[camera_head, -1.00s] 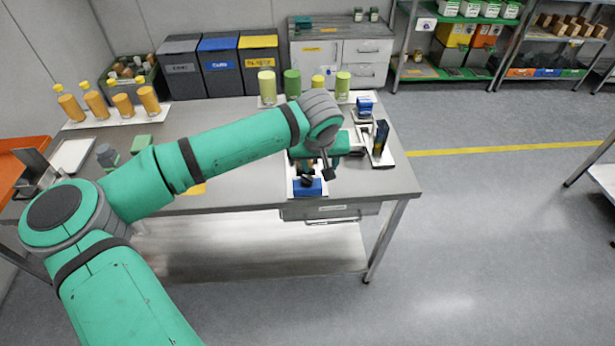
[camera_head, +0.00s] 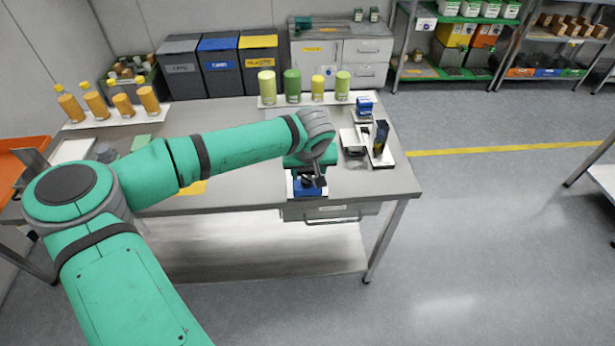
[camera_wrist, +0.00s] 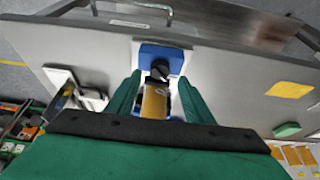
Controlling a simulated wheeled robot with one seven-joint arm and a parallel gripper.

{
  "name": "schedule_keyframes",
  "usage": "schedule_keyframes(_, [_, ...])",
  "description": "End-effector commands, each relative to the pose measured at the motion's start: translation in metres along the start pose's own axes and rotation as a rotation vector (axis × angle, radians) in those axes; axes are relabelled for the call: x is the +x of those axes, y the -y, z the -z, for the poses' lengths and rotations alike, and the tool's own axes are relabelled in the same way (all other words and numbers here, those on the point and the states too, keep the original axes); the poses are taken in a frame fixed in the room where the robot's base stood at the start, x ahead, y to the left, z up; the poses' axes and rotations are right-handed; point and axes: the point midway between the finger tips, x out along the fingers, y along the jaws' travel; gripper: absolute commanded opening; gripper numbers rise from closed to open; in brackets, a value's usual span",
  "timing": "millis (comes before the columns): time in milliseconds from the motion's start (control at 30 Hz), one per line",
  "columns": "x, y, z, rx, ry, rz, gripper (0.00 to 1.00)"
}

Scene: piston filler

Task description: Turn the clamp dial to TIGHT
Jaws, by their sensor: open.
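The blue clamp block (camera_head: 307,188) sits on a white plate at the front edge of the table, below my gripper. In the wrist view the blue block (camera_wrist: 167,55) carries a black dial (camera_wrist: 160,70). An amber cylinder-like piece (camera_wrist: 153,102) shows nearer the camera, between the fingers. My gripper (camera_wrist: 161,82) is open, its two green fingers on either side of the dial's line of sight. I cannot tell whether they touch anything. The dial's marks and setting are too small to read. In the head view my arm hides most of the clamp.
A drawer (camera_head: 325,212) hangs under the table's front edge. A dark blue upright item (camera_head: 379,138) and a small blue device (camera_head: 364,108) stand to the right. Green and yellow containers (camera_head: 292,86) line the back. Bare tabletop (camera_head: 240,195) lies to the left.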

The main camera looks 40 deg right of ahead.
Motion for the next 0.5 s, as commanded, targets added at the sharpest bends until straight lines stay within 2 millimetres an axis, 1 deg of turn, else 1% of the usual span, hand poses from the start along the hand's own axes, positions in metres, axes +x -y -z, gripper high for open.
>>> schedule_keyframes(200, [0.024, 0.000, 0.000, 0.000, 0.001, 0.001, 0.47])
schedule_keyframes(333, [0.034, 0.000, 0.000, 0.000, 0.000, 0.001, 0.47])
schedule_keyframes(500, [0.040, -0.001, 0.000, 0.000, -0.001, -0.001, 0.47])
